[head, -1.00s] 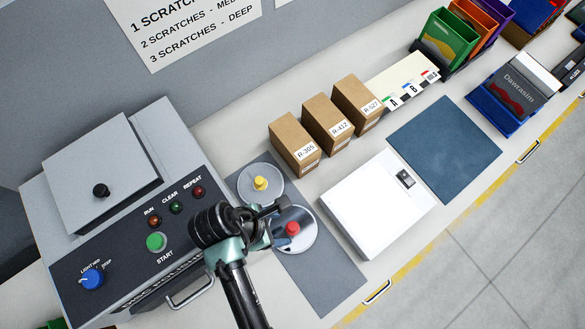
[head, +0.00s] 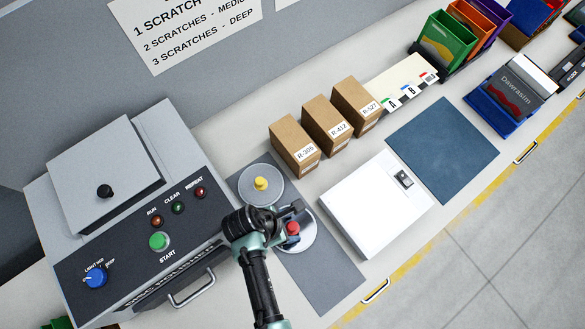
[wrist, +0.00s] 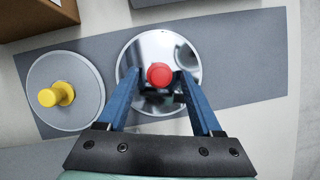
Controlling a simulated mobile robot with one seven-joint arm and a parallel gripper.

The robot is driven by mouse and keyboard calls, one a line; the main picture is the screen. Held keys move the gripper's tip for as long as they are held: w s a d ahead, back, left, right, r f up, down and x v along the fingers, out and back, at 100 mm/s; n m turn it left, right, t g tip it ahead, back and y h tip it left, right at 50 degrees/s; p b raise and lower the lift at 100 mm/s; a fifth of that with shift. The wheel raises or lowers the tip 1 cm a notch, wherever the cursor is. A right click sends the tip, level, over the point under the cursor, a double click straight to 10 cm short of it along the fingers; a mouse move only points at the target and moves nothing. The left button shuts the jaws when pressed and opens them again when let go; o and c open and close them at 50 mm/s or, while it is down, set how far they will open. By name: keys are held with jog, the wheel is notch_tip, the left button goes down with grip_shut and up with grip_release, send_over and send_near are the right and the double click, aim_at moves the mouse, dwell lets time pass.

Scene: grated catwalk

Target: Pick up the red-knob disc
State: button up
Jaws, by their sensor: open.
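The red-knob disc (head: 305,242) is a shiny round plate with a red knob (head: 293,229) at its centre, lying on a dark grey mat. It also shows in the wrist view (wrist: 146,52), with its knob between and just beyond my fingers. My gripper (head: 288,219) is over the disc, and in the wrist view (wrist: 160,84) its two blue fingers are apart on either side of the knob. The fingers appear not to touch it. In the head view my wrist hides the disc's left part.
A yellow-knob disc (head: 262,197) lies just left on the same mat (head: 330,278). A grey machine (head: 60,225) with buttons and a dial stands at left. Several cardboard boxes (head: 328,124) stand behind. A white flat case (head: 375,212) is to the right.

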grip_shut()
jog(key=shift+r, duration=0.1)
dwell(0.4)
